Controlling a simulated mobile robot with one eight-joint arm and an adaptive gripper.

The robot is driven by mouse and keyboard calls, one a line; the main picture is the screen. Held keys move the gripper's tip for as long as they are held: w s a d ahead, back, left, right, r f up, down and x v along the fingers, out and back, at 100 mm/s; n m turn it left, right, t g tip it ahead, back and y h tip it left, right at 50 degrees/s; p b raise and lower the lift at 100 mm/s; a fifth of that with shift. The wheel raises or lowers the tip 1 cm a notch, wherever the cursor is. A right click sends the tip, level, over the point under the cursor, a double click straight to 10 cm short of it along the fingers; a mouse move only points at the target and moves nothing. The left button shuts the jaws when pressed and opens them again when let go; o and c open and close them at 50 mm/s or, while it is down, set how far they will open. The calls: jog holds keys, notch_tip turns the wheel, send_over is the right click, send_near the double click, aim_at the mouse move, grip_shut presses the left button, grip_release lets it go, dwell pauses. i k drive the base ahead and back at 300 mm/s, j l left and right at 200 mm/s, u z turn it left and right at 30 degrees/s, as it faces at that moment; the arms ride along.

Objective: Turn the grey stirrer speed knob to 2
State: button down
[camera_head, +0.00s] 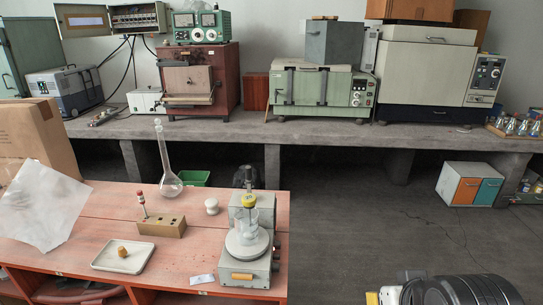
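The stirrer (233,267) is a grey box at the right end of the red-topped bench. Its round pale plate (234,252) carries a glass beaker (266,217) with something yellow above it. Small dark knob-like parts (276,266) show on the stirrer's right side. They are too small to tell which is the grey speed knob, and no pointer or scale can be read. An orange-yellow patch (242,276) is on the stirrer's front.
A long-necked flask (171,185), a small block with a stopper-like item (165,226), a white tray (104,256) and a white card (203,279) share the red bench (165,262). The concrete bench (240,127) behind holds ovens. The floor right of the stirrer is clear.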

aim_at(275, 266)
jog(key=k+l+u, duration=0.1)
jog(key=l+u, duration=0.15)
jog(key=u, duration=0.2)
jog(key=k+l+u, duration=0.1)
jog(key=u, duration=0.4)
jog(key=l+z, duration=0.15)
jog(key=l, duration=0.6)
jog(key=i+l+z, duration=0.1)
jog(key=l, duration=0.6)
